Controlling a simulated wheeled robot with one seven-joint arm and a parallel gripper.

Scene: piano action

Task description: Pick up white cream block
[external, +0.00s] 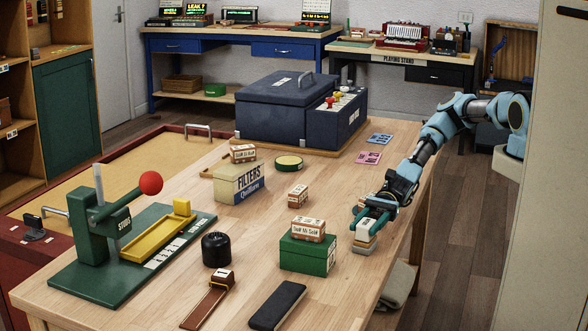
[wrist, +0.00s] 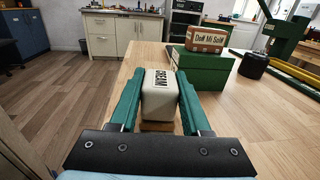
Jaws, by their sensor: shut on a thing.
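The white cream block (wrist: 159,96), marked "CREAM", sits between the two green fingers of my gripper (wrist: 158,88) in the wrist view. My gripper is shut on it, with one finger against each side. In the external view, my gripper (external: 372,208) is at the right edge of the wooden table, and the cream block (external: 366,230) shows partly under the fingers. A wooden piece (wrist: 157,127) shows just below the block in the wrist view; I cannot tell whether they touch.
A green box (external: 307,254) with a "Doh Mi Soh" block (external: 308,229) on top stands left of my gripper. The table's right edge is close to my gripper.

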